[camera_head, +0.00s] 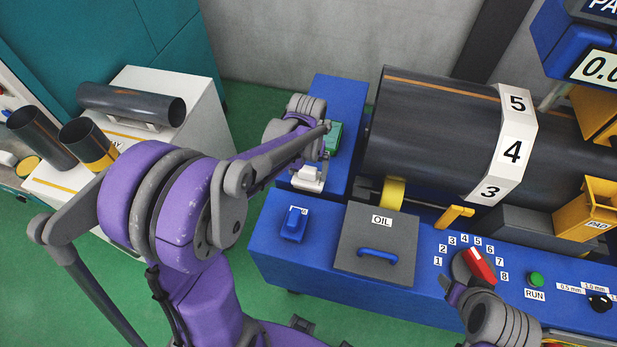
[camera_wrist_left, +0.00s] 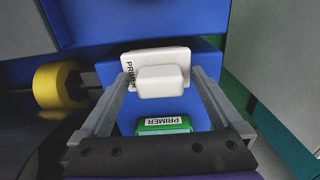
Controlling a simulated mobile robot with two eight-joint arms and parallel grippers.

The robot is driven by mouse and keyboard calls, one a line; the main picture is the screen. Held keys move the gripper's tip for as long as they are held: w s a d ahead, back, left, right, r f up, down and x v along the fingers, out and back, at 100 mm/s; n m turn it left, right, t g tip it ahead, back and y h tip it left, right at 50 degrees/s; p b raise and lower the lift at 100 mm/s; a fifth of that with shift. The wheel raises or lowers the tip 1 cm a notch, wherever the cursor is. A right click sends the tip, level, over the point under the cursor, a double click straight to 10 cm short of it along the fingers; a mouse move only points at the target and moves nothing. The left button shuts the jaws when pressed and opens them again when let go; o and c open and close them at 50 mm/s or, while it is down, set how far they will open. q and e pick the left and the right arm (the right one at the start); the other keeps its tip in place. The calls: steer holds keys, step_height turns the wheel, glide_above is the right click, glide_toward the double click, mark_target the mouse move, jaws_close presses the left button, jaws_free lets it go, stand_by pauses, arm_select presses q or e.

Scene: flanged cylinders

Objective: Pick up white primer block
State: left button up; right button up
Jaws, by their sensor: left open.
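The white primer block (camera_wrist_left: 143,58) has a raised white grip and a PRIMER label. In the left wrist view it lies on a blue surface, between the tips of my left gripper (camera_wrist_left: 161,78). The gripper is open, with a finger on each side of the grip. I cannot tell whether either finger touches it. In the head view the white block (camera_head: 308,180) shows at the left end of the blue bench, partly hidden by my left arm. A green primer block (camera_wrist_left: 163,125) lies nearer the gripper's palm. Part of my right arm shows at the lower right; its jaws are not clear.
A grey OIL lid (camera_head: 374,240) and a red selector knob (camera_head: 480,264) are on the blue bench. A white cabinet (camera_head: 200,125) holds dark tubes at left.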

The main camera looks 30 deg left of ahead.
arm_select(q)
steer(key=shift+c, duration=0.2)
jaws_close()
steer(key=shift+r, duration=0.15)
step_height(320, 180, up, 10)
steer(key=shift+f, duration=0.1)
steer(key=c, duration=0.6)
jaws_free()
steer(key=c, duration=0.6)
